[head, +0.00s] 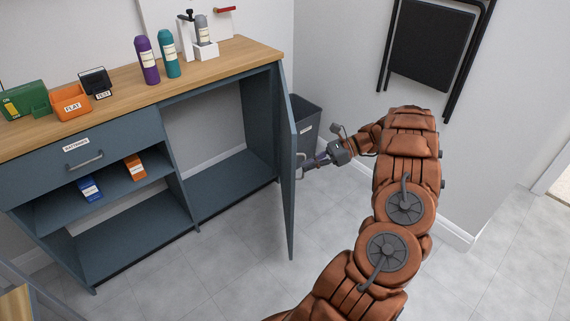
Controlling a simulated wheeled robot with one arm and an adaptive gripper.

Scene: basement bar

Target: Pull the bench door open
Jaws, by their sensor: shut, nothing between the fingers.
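The bench (222,196) is a blue-grey cabinet with a wooden top, on the left of the head view. Its door (288,165) is hinged at the right end and stands swung out wide, seen almost edge-on. The compartment behind it is open to view and looks empty. My gripper (303,166) is at the right side of the door, close to its outer face. It is shut with nothing visible in it. I cannot tell whether the fingertips touch the door or its handle. The door's outer face is mostly hidden.
A dark bin (307,116) stands behind the door by the wall. A folded black chair (432,42) hangs on the wall. Purple (147,61) and teal (168,54) bottles and an orange bin (71,103) stand on the bench top. The floor in front is clear.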

